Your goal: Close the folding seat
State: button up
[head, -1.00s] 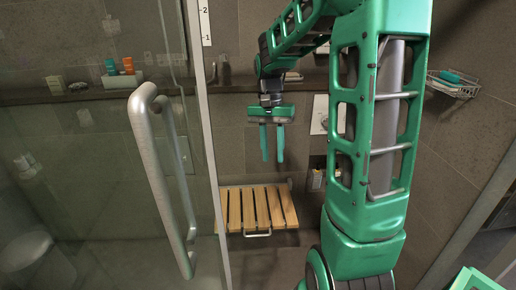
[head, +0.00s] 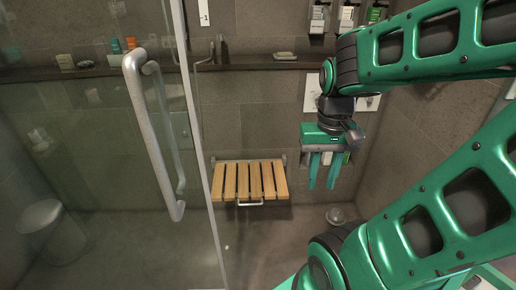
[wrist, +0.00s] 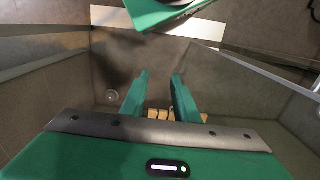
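The folding seat (head: 250,181) has several wooden slats and is mounted low on the tiled back wall. It is folded down, with its slats facing up, and a metal bar handle (head: 250,203) runs along its front edge. My gripper (head: 321,186) hangs to the right of the seat, fingers pointing down and apart, with nothing between them. In the wrist view, my gripper (wrist: 158,92) shows its two green fingers spread. Parts of the slats (wrist: 162,114) show beyond and between the fingers there; the rest of the seat is hidden by my gripper body.
A glass door with a metal handle (head: 155,135) stands on the left. A stone ledge (head: 250,65) runs along the back wall with soap on it. Dispensers (head: 346,17) hang above. A floor drain (head: 336,216) lies right of the seat. The floor before the seat is clear.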

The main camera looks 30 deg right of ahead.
aim_at(249, 181)
jog(key=u, duration=0.1)
jog(key=k, duration=0.1)
jog(key=u, duration=1.75)
jog(key=k, duration=1.55)
jog(key=z, duration=1.7)
jog(key=i, duration=1.3)
